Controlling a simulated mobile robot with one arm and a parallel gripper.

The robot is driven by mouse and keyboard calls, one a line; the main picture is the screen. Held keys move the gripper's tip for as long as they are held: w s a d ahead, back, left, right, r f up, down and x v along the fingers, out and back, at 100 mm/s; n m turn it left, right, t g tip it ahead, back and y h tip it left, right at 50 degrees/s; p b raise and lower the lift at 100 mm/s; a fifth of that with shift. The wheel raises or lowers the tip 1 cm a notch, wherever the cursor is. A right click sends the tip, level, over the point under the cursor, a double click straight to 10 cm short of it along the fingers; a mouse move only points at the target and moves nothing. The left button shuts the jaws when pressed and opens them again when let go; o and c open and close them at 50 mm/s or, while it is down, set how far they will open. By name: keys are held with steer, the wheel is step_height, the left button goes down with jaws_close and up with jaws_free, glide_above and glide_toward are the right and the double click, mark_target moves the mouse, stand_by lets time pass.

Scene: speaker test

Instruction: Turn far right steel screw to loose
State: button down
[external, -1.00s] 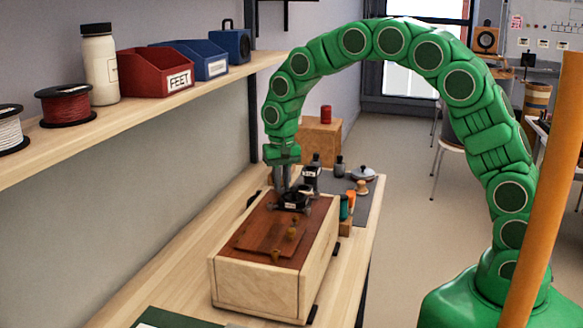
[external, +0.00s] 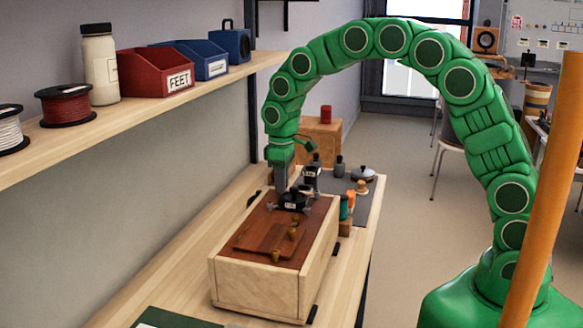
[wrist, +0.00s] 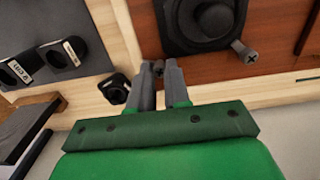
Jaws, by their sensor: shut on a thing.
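A wooden speaker box (external: 255,282) lies on the workbench with its red-brown panel (external: 300,212) facing up. A black speaker driver (external: 293,199) sits on the panel's far part; it also shows at the top of the wrist view (wrist: 205,22). My gripper (wrist: 160,74) points down at the driver's edge, its fingers shut around a grey steel screw (wrist: 158,67). The fingers hide most of that screw. Another steel screw (wrist: 245,53) stands at a driver corner, to the right in the wrist view. In the external view my gripper (external: 281,190) is at the driver's far left side.
Several brass-coloured pieces (external: 275,256) sit on the panel's near half. Small bottles (external: 339,167) and a grey mat (external: 366,203) are beyond the box. Black labelled holders (wrist: 62,55) lie beside it. A shelf (external: 150,112) with bins runs along the left wall.

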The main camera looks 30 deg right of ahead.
steer(key=n, duration=1.2)
steer(key=shift+n, duration=0.4)
stand_by(0.3)
steer(key=c, duration=1.4)
jaws_free()
steer(key=shift+r, duration=0.15)
step_height(320, 180, up, 7)
steer(key=shift+w, duration=0.1)
steer(key=shift+r, duration=0.3)
